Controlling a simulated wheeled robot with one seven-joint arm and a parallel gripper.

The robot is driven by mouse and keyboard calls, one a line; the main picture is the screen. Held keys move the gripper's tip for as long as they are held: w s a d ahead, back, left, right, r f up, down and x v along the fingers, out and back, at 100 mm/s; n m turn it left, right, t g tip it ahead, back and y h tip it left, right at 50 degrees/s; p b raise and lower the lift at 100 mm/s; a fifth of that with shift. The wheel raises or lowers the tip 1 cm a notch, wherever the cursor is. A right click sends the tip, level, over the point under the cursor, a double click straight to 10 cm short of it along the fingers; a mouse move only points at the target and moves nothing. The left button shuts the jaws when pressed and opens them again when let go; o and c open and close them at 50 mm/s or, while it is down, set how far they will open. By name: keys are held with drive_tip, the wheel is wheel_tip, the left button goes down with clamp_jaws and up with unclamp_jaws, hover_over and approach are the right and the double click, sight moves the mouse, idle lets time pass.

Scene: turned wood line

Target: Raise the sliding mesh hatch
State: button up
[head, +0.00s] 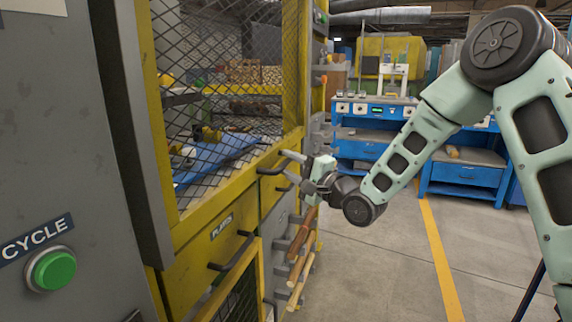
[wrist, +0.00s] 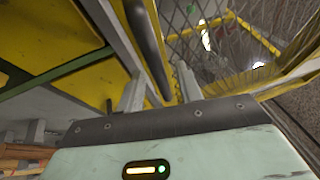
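The mesh hatch (head: 232,182) is a yellow-framed panel of dark wire mesh on the machine at the left in the head view. Its lower rail appears to carry a dark bar handle (head: 271,170). My gripper (head: 291,168) is at this handle, with its two pale fingers apart. In the wrist view the dark bar (wrist: 149,48) runs between the fingertips (wrist: 159,85), with a visible gap on either side. I cannot tell whether the handle touches either finger. The mesh also shows at the upper right of the wrist view (wrist: 200,30).
A green CYCLE button (head: 52,269) is on the grey cabinet at left. Turned wood pieces (head: 300,255) stick out below my gripper. A blue workbench (head: 365,135) stands behind; the floor between is clear.

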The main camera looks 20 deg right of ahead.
drive_tip(key=shift+x, duration=0.8)
clamp_jaws()
wheel_tip(320, 180, up, 49)
drive_tip(key=p, duration=3.7)
drive_tip(key=shift+f+p, duration=0.2)
drive_tip(key=shift+p, duration=0.2)
unclamp_jaws()
drive_tip(key=b+v, duration=0.3)
drive_tip(key=v, duration=1.4)
drive_tip(key=shift+s+b, duration=0.2)
drive_tip(key=shift+b, duration=0.1)
drive_tip(key=shift+d, duration=0.15)
